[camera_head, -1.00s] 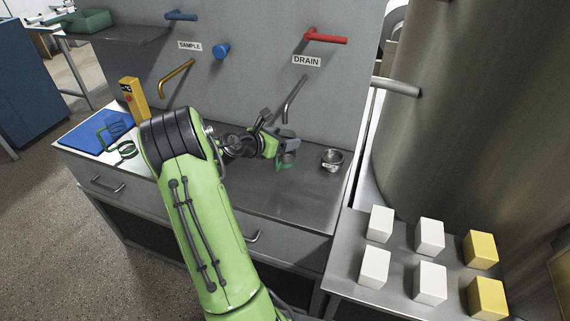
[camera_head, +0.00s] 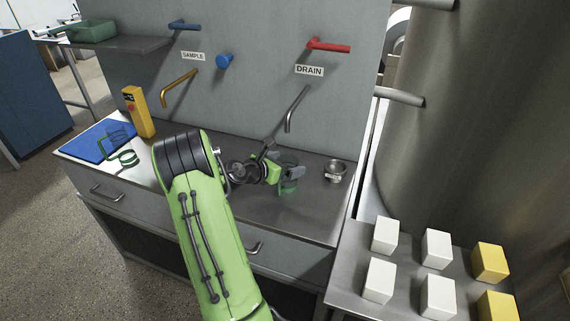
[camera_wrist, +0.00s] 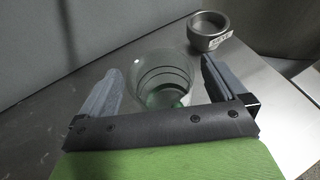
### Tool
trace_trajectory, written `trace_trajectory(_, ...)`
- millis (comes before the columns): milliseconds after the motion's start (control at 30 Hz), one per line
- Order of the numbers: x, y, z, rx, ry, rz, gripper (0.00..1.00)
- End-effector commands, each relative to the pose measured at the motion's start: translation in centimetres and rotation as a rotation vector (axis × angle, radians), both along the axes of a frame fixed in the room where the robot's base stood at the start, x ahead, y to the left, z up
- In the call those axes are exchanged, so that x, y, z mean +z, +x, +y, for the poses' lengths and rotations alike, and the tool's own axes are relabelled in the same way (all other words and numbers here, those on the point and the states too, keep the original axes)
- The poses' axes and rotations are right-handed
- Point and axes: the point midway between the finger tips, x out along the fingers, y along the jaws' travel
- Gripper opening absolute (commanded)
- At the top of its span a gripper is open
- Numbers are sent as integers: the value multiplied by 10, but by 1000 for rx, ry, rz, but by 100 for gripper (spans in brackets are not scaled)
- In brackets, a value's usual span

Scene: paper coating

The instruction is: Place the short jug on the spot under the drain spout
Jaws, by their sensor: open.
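A clear jug with a green base (camera_head: 288,188) is at the middle of the steel counter, below and slightly in front of the drain spout (camera_head: 297,108). It also shows in the wrist view (camera_wrist: 165,75), upright between my fingers. My gripper (camera_head: 290,172) is open around it; the wrist view shows a finger on each side. Whether either finger touches the jug is hard to tell. Another clear jug with a green handle (camera_head: 125,157) stands at the left by the blue mat (camera_head: 97,142). My wrist hides part of the counter.
A small labelled metal cup (camera_head: 335,170) stands right of my gripper and also shows in the wrist view (camera_wrist: 210,32). A yellow device (camera_head: 138,112) stands at the back left. White and yellow blocks (camera_head: 437,249) sit on the right-hand table. The counter's front right is bare.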

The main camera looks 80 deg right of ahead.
Motion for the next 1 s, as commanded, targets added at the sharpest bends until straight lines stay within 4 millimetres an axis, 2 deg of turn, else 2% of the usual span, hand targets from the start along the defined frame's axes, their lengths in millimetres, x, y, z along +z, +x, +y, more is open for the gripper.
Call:
trace_trajectory(167, 8, 6, 8, 3, 1, -1, 98)
trace_trajectory(400, 34, 34, 60, 7, 1, 1, 98)
trace_trajectory(600, 47, 49, 91, 2, 0, 0, 98)
trace_trajectory(900, 49, 52, 98, -2, -1, -1, 98)
trace_trajectory(1000, 53, 59, 107, -11, -1, -88, 98)
